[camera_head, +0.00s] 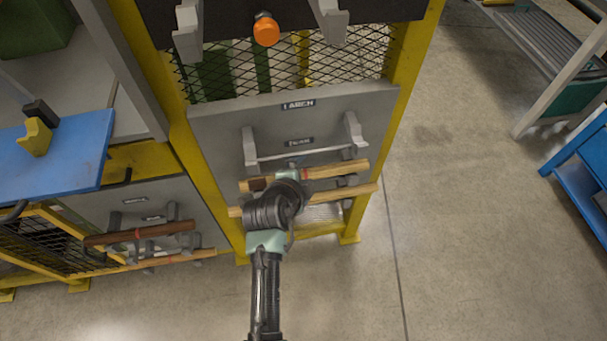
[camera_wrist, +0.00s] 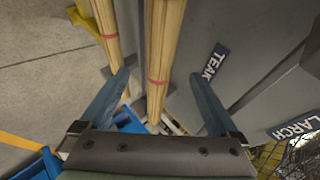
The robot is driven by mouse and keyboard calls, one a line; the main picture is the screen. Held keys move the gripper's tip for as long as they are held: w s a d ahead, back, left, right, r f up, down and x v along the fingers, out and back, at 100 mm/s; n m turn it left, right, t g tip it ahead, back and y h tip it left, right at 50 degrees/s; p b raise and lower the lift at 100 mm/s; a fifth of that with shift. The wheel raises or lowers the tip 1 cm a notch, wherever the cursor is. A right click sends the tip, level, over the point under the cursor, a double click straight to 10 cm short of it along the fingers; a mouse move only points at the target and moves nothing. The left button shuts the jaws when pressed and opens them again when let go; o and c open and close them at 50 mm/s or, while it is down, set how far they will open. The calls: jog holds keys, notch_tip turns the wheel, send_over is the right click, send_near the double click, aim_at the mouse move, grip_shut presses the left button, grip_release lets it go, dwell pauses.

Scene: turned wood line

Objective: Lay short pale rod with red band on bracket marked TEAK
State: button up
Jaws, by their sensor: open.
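A pale rod with a red band (camera_head: 340,170) lies crosswise on the grey panel, just below a small blurred label. In the wrist view, this pale rod (camera_wrist: 165,45) runs between my fingers, near the label TEAK (camera_wrist: 215,60). My gripper (camera_head: 292,177) is open around it, with a gap visible on both sides (camera_wrist: 160,76). The TEAK bracket's prongs (camera_head: 347,181) are partly hidden by the rod and my gripper. I cannot tell whether the rod rests fully on them. A second pale rod with a red band (camera_wrist: 105,30) lies beside it, lower on the panel in the head view (camera_head: 355,192).
The bracket marked LARCH (camera_head: 352,132) sits above, with a thin light bar between its prongs. At lower left, another panel holds a brown rod (camera_head: 140,234) and a pale one. A blue tabletop (camera_head: 75,160) is at left.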

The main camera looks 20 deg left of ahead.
jog(key=p+v, duration=0.1)
jog(key=v, duration=1.2)
jog(key=shift+r+p, duration=0.1)
jog(key=shift+p, duration=0.25)
jog(key=p+v, duration=0.5)
jog(key=v, duration=0.3)
jog(key=shift+s+r, duration=0.2)
jog(key=shift+s, duration=0.2)
dwell(0.6)
dwell(0.5)
